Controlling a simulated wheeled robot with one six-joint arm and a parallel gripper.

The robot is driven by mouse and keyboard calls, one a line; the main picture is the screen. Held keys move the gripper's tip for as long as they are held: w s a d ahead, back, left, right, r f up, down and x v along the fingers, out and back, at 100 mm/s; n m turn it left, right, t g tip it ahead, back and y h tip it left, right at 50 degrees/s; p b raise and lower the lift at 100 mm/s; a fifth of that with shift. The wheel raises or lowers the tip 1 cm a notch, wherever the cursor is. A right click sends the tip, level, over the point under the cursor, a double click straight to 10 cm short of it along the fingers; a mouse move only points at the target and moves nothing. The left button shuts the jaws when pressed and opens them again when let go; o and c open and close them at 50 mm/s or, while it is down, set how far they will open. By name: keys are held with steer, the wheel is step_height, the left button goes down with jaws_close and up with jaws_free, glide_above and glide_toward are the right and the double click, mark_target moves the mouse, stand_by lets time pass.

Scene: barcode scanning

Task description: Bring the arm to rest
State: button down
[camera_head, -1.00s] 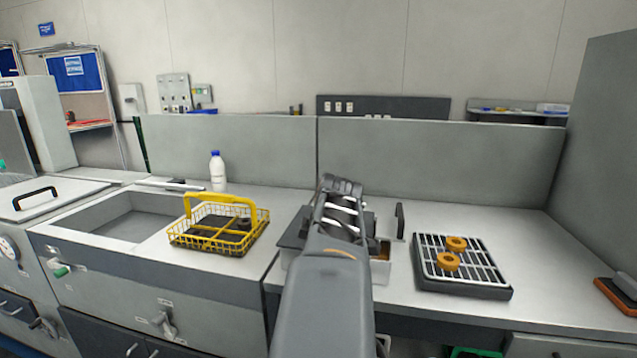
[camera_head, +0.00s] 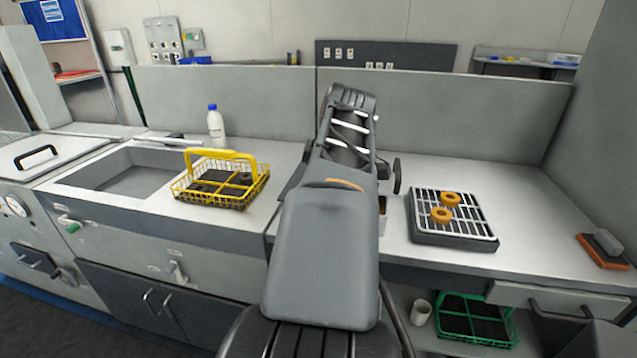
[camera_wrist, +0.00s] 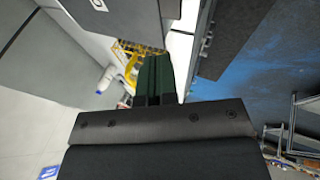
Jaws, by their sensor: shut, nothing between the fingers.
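My arm rises in the middle of the head view, folded up in front of the counter. My gripper shows in the wrist view (camera_wrist: 155,80), its dark green fingers together with nothing between them. In the head view the arm hides the gripper. The arm also covers most of a dark device on the counter behind it.
A yellow wire basket (camera_head: 245,192) stands beside the sink (camera_head: 125,172), with a white bottle (camera_head: 216,128) behind it. On the right are a black rack (camera_head: 453,238) with orange rings (camera_head: 441,215) and an orange-grey block (camera_head: 602,251). A green basket (camera_head: 476,312) sits below the counter.

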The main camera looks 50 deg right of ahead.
steer(key=shift+p+v, duration=0.3)
steer(key=shift+v, duration=2.15)
steer(key=shift+w, duration=0.1)
steer(key=w+a+f+m+g+p, duration=0.1)
steer(key=w+a+f+m+p, duration=0.4)
steer(key=f+m, duration=0.45)
steer(key=a+n+y+p, duration=0.2)
steer(key=a+p, duration=0.6)
steer(key=a, duration=1.3)
steer(key=shift+w+a+r+n+y, duration=0.15)
steer(key=shift+w+a+n+y, duration=0.25)
steer(key=shift+n, duration=0.25)
